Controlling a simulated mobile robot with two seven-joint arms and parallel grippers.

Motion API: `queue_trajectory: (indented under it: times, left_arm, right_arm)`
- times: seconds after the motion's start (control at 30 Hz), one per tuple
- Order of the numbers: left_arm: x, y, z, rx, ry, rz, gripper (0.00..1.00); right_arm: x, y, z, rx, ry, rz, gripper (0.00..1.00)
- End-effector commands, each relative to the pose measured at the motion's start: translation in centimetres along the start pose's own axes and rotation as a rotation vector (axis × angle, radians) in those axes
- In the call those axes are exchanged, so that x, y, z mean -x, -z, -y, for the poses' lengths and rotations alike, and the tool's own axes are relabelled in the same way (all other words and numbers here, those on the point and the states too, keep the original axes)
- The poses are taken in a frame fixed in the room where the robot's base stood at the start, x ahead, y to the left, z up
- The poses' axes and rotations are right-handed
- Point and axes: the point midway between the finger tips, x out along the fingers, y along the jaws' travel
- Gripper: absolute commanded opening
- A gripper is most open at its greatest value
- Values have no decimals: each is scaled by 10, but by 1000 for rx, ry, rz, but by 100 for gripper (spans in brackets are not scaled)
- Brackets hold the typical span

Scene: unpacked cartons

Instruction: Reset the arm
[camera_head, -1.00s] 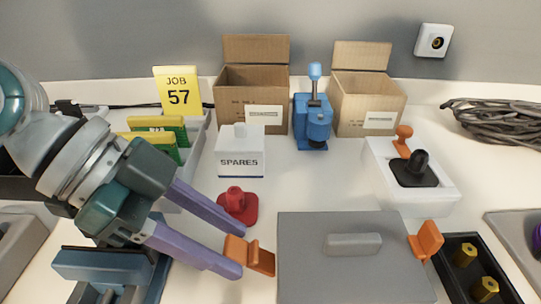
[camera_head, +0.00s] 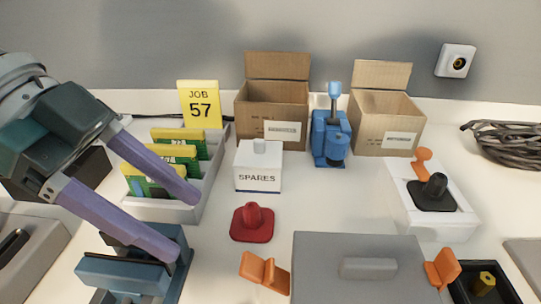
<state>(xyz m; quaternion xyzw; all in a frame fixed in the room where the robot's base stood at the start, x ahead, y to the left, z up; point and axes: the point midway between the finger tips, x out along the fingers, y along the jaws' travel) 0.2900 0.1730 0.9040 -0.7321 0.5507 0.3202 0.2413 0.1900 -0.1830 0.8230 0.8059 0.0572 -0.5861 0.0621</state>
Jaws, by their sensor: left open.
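My left gripper (camera_head: 187,224) shows at the left of the head view, its two purple fingers spread apart with nothing between them. Its upper finger overlaps the grey tray (camera_head: 206,188) of green and yellow packets in the picture, and its lower finger passes over the blue vise-like block (camera_head: 128,276). The orange bracket (camera_head: 265,272) stands on the table to the right of the fingertips, clear of them. My right gripper is not in the view.
A red knobbed piece (camera_head: 252,223), a white SPARES box (camera_head: 258,168) and a grey lidded case (camera_head: 358,287) stand right of the gripper. Behind are open cartons (camera_head: 272,98), a blue press (camera_head: 330,137) and a yellow JOB 57 sign (camera_head: 200,104). Bare table lies mid-scene.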

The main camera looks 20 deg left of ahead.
Motion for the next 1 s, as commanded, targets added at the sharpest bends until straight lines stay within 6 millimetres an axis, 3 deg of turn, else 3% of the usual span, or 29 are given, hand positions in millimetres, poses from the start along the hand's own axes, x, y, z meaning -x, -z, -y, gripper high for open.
queue_trajectory:
  times: [0.13, 0.63, 0.77, 0.9, 1.0]
  left_arm:
    - [8, 0, -1, 0, -2, 0, 65]
    - [8, 5, -5, -5, -14, 1, 65]
    - [2, 32, -33, -37, -79, 11, 65]
    - [0, 81, -72, -36, -92, 39, 65]
    - [9, 109, -81, 60, 3, 74, 65]
  right_arm:
    - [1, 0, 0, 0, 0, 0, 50]
    - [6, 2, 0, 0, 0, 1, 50]
    - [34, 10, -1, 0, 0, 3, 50]
    - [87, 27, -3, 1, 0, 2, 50]
    - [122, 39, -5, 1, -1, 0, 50]
